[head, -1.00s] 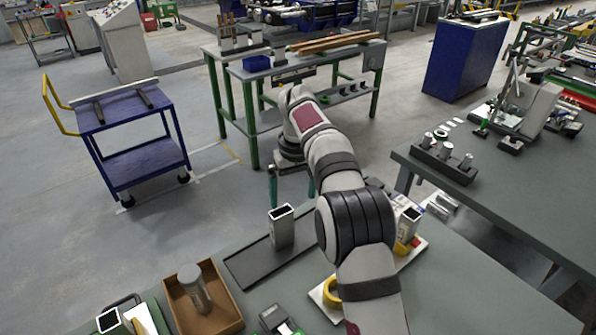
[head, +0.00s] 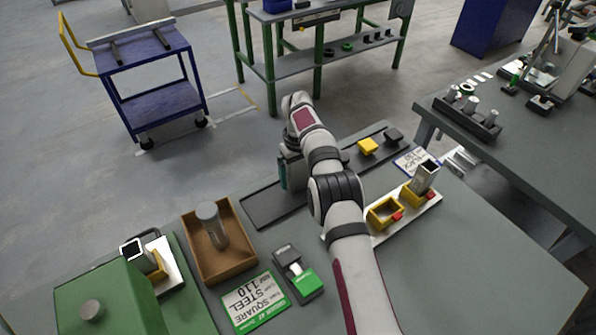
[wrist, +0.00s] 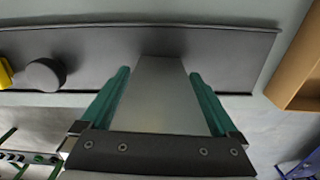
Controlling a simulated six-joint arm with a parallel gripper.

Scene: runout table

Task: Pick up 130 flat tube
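A grey flat tube (wrist: 162,95) stands on a long dark tray (wrist: 228,62) and fills the space between my gripper's (wrist: 159,72) two teal fingers in the wrist view. One finger lies along each side, very close to the tube; whether they press on it I cannot tell. In the head view my gripper (head: 286,172) is low over the dark tray (head: 262,207), with the tube mostly hidden behind my arm. No 130 marking is readable on the tube.
A white plate with yellow holders (head: 386,213) carries another tube (head: 426,176) at right. A brown box (head: 233,262) holds a grey cylinder. A green box (head: 100,295) stands front left.

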